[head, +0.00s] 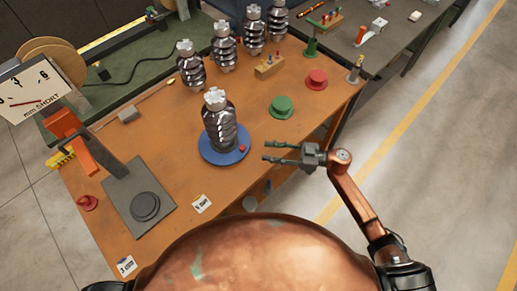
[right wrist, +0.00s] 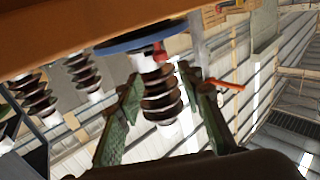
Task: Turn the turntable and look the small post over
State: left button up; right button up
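The small post (head: 221,128), a dark ribbed insulator with a pale metal cap, stands upright on the blue round turntable (head: 208,157). A small red knob (head: 242,148) sits at the turntable's right edge. My right gripper (head: 267,151) is just right of the turntable, its two green fingers apart, empty and pointing left toward the knob. In the right wrist view, which is upside down, the post (right wrist: 160,92), the knob (right wrist: 158,52) and the turntable rim (right wrist: 125,40) show beyond and between the open fingers (right wrist: 165,95). My left gripper is not in view.
Several similar posts (head: 191,70) stand along the bench's back. A green knob-shaped piece (head: 281,107) and a red one (head: 317,79) lie to the right.

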jog(key=shift+s+d, duration=0.1)
jog(key=shift+d, duration=0.5)
